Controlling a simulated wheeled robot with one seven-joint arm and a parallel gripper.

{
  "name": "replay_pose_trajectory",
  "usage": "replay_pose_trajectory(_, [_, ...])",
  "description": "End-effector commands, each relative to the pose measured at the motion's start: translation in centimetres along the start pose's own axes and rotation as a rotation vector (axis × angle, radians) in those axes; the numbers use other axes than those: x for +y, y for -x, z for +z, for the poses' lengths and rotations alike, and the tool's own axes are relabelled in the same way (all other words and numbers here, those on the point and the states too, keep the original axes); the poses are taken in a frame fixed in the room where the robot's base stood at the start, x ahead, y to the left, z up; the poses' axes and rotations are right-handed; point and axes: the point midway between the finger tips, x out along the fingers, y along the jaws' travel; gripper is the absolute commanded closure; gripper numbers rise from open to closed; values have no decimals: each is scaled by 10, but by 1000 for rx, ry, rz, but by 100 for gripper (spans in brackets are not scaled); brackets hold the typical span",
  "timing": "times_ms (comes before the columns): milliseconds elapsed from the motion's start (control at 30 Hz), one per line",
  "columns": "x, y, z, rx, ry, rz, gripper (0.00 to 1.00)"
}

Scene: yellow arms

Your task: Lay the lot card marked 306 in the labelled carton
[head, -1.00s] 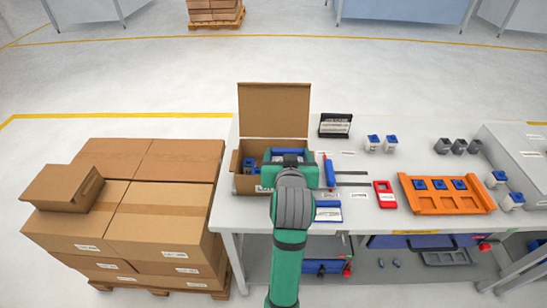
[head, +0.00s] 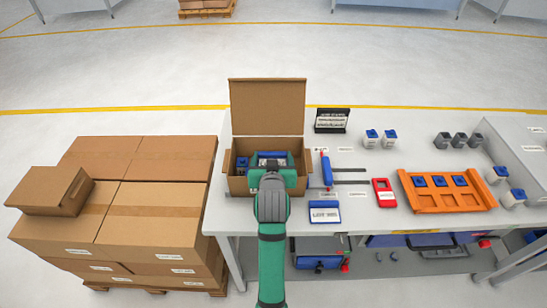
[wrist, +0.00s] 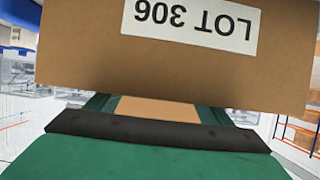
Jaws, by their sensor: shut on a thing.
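The open carton (head: 238,187) stands at the table's left end with its lid flap raised. The wrist view shows its brown front wall (wrist: 70,50) close up, with a white label reading LOT 306 (wrist: 196,22), upside down there. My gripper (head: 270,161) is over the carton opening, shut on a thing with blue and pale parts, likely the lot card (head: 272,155). Its writing cannot be read, and the fingertips are hidden by the carton wall in the wrist view. Another blue-framed card (head: 324,212) lies on the table right of the carton; its number is unclear.
A small blue item (head: 242,163) sits inside the carton at left. Stacked boxes (head: 130,210) stand left of the table.

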Motion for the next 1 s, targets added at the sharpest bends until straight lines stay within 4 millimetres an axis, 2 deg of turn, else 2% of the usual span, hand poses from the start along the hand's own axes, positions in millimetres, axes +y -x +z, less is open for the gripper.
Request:
replay_pose_trajectory(600, [2, -4, 9, 1, -1, 2, 49])
replay_pose_trajectory(633, [2, -4, 9, 1, -1, 2, 19])
replay_pose_trajectory(700, [2, -4, 9, 1, -1, 2, 8])
replay_pose_trajectory(1000, [2, -3, 8, 2, -1, 2, 8])
